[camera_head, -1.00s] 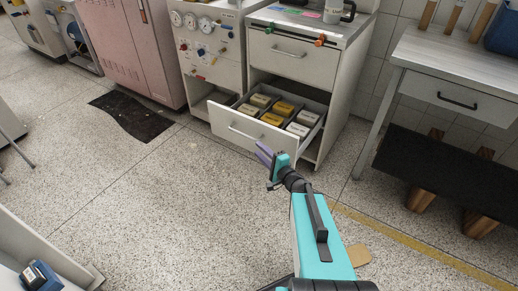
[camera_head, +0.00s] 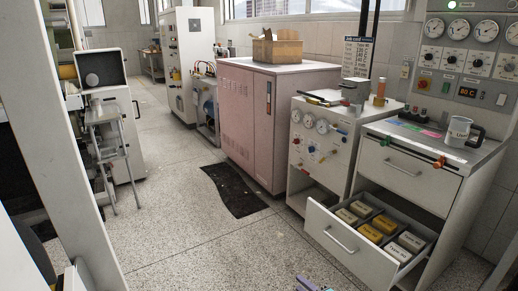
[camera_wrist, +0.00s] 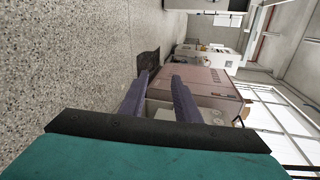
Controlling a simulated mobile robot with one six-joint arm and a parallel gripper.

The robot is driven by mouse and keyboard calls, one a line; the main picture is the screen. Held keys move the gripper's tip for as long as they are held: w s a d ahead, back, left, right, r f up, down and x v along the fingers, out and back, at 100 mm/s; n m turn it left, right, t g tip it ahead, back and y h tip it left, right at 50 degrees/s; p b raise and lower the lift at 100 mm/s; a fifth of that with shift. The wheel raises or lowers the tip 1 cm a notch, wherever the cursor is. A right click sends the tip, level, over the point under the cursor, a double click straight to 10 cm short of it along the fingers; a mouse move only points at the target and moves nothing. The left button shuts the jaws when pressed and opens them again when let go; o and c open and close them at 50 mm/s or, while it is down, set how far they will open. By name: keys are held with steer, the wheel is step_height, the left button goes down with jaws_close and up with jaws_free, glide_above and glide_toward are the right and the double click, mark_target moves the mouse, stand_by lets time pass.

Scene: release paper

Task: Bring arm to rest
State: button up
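My gripper (camera_head: 312,285) shows only as purple fingertips at the bottom edge of the head view; the rest of the arm is out of that view. In the wrist view my gripper (camera_wrist: 160,76) has two purple fingers standing apart with nothing between them. It is in free air, with the floor and the pink cabinet (camera_wrist: 210,88) beyond. The open drawer (camera_head: 345,247) of the white cabinet (camera_head: 425,183) is near the fingertips in the head view. It holds several white and yellow boxes.
A grey mug (camera_head: 459,131) stands on the white cabinet's top. The pink cabinet (camera_head: 250,115) and a dark mat (camera_head: 231,190) are further back. A metal stand (camera_head: 112,150) is at the left. Speckled floor (camera_head: 180,240) lies clear in the middle.

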steer(key=s+a+f+n+g, duration=0.55)
steer(key=s+a+f, duration=0.2)
steer(key=s, duration=0.25)
steer(key=s+a+f+n+g, duration=0.4)
steer(key=s+a+f+g, duration=0.2)
steer(key=s+f, duration=0.35)
steer(key=s+d+f+n+g+h, duration=0.3)
steer(key=s+d+f+g, duration=0.15)
steer(key=s, duration=0.45)
steer(key=s+d+f+g+h, duration=0.15)
steer(key=s+d+h, duration=0.35)
steer(key=d, duration=0.5)
step_height(320, 180, up, 14)
steer(key=s+p, duration=0.2)
steer(key=p, duration=1)
steer(key=shift+a+n+g+p, duration=0.25)
steer(key=shift+n+g+p, duration=0.1)
steer(key=shift+g, duration=0.1)
steer(key=shift+f, duration=0.1)
steer(key=shift+c, duration=0.9)
